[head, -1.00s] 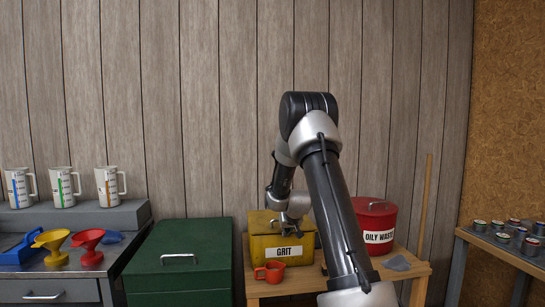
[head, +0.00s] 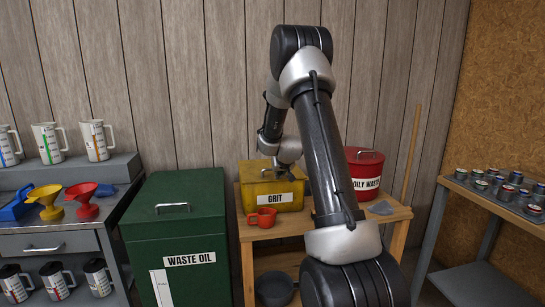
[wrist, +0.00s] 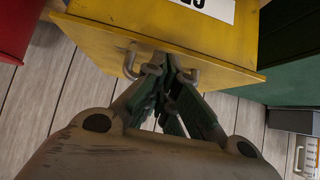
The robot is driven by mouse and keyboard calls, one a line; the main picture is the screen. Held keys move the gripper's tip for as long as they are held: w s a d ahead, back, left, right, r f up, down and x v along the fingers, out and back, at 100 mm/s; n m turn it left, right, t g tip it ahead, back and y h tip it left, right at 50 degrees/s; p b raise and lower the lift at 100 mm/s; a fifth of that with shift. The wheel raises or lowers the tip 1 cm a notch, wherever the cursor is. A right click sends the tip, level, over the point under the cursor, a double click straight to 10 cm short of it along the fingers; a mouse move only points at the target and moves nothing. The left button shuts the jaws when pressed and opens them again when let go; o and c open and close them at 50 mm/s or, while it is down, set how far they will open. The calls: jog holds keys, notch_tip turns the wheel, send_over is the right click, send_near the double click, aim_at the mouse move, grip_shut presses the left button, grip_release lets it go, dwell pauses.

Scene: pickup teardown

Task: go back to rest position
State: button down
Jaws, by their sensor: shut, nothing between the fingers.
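My arm stands up in the middle of the head view and bends down at its far end. My gripper (head: 276,168) is at the lid of the yellow grit box (head: 268,198), partly behind my own arm links. In the wrist view its dark fingers (wrist: 172,92) are together and empty, beside the metal handle (wrist: 130,62) of the yellow box. I cannot tell whether the fingers touch the handle. The box lid looks closed.
A red mug (head: 263,219) and the red oily waste can (head: 365,170) stand by the box on a wooden table (head: 285,229). The green waste oil bin (head: 176,225) is to the left. Cans line a shelf (head: 462,186) at right.

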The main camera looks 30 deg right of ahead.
jog(key=s+a+f+g+y, duration=0.1)
jog(key=s+a+f+g, duration=0.1)
jog(key=s+a, duration=0.35)
jog(key=s+a+f+g+y, duration=0.1)
jog(key=s+a+f+g, duration=0.1)
jog(key=s, duration=0.7)
jog(key=s+a+f+g+y, duration=0.1)
jog(key=s+a+f+g, duration=0.15)
jog(key=s, duration=0.55)
jog(key=s+a+r+n+t, duration=0.1)
jog(key=s+a+r+n, duration=0.1)
jog(key=s+a+r, duration=0.5)
jog(key=s+a+r+n+t, duration=0.1)
jog(key=s+a+r+n, duration=0.1)
jog(key=s+a+r, duration=0.5)
jog(key=s+r, duration=0.6)
jog(key=r, duration=0.2)
jog(key=shift+s+r+y, duration=0.15)
jog(key=shift+r+y, duration=0.15)
jog(key=shift+r, duration=0.1)
